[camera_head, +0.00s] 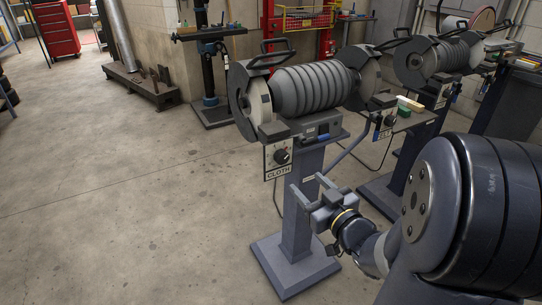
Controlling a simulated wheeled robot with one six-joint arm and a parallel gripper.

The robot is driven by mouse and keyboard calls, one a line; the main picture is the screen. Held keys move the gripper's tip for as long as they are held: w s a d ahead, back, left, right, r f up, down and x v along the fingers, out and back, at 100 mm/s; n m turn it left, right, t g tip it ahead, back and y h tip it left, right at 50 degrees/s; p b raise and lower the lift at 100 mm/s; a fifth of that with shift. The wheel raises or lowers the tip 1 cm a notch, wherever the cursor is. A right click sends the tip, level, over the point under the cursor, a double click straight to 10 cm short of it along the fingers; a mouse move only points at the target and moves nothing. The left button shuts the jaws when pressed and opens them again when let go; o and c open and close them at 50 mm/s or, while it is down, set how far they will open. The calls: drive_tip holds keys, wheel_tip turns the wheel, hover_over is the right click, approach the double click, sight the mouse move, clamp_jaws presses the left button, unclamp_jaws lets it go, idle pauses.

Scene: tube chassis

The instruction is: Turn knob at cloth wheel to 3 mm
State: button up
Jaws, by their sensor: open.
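The cloth wheel (258,98) is on the left end of the near grey bench grinder (315,90). Below it hangs a panel with a dial and the label CLOTH (279,174). A dark round knob (283,156) sits on that panel; its setting is too small to read. My gripper (308,187) is open and empty, in front of the grinder's pedestal. In the picture it is below and right of the knob, apart from it. Its two fingers point up and to the left.
A second panel with a knob (388,121) hangs under the grinder's right wheel. The pedestal (298,215) stands on a wide base plate. Another grinder (438,60) stands at the right. The concrete floor (130,200) at the left is clear.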

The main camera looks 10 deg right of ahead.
sight(284, 160)
drive_tip(key=x, duration=1.1)
drive_tip(key=shift+s+a+r+b, duration=0.1)
drive_tip(key=shift+a+r+b, duration=0.1)
drive_tip(key=shift+b, duration=0.15)
drive_tip(key=shift+d, duration=0.1)
drive_tip(key=c, duration=1)
drive_tip(key=shift+o, duration=0.2)
